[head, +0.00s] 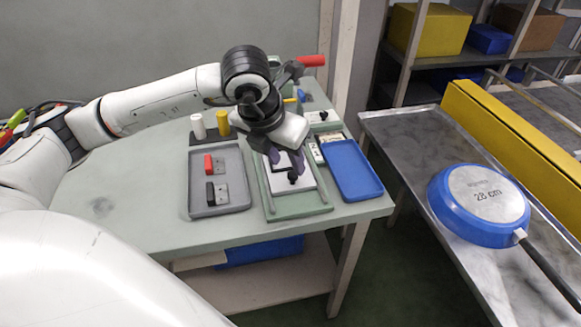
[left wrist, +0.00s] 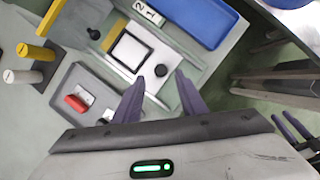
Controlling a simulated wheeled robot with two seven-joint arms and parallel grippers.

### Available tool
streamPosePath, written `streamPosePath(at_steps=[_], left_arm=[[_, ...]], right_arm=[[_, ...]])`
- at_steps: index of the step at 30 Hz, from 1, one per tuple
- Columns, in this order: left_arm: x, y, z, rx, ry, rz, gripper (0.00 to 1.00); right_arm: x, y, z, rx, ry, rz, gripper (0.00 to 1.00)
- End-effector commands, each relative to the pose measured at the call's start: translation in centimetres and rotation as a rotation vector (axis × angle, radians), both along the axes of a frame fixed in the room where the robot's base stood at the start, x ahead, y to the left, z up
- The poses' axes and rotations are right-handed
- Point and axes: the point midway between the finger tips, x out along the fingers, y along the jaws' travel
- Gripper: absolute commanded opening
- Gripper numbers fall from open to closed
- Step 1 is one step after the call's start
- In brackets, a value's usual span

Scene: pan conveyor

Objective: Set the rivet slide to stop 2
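A pale green fixture (head: 316,209) on the table carries a white plate (head: 282,198) with a dark frame. A black knob (head: 293,178) stands at this plate; in the left wrist view the knob (left wrist: 160,70) sits just ahead of the fingertips. White tiles marked 1 and 2 (left wrist: 147,12) lie beside the fixture. I cannot tell which part is the slide's stop mark. My left gripper (head: 287,160) is open above the fixture, its purple fingers apart and empty, also in the left wrist view (left wrist: 160,84). My right gripper (left wrist: 290,125) shows small at the lower right, fingers apart.
A grey tray (head: 222,210) with red and black handled parts is left of the fixture; a blue tray (head: 353,172) is right. White and yellow pegs (head: 222,122) stand behind. A blue pan (head: 478,204) lies on the metal conveyor at right. The table's front left is clear.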

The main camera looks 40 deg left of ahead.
Motion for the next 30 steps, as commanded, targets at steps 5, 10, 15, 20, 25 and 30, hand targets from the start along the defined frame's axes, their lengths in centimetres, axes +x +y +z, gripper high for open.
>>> streamPosePath(at_steps=[5,10,15,20,25,30], left_arm=[[1.1,0.1,-2.7,-0.002,0.004,0.001,0.38],[1.7,0.1,-4.1,-0.002,0.002,-0.002,0.38],[1.8,0.1,-4.4,-0.001,0.000,-0.002,0.38],[1.8,0.1,-4.4,-0.002,0.000,-0.002,0.36],[1.8,0.1,-4.4,-0.002,0.000,-0.002,0.08],[1.8,0.1,-4.3,-0.002,0.000,-0.002,0.00]], right_arm=[[0.0,0.0,0.2,-0.001,0.003,0.001,0.35],[-0.1,0.0,0.3,-0.001,0.003,0.001,0.35],[-0.1,0.0,0.3,-0.001,0.003,0.002,0.35],[-0.1,0.0,0.3,-0.001,0.003,0.002,0.35],[-0.1,0.0,0.3,-0.001,0.003,0.002,0.35],[0.0,0.0,0.3,0.000,0.002,0.002,0.35]])
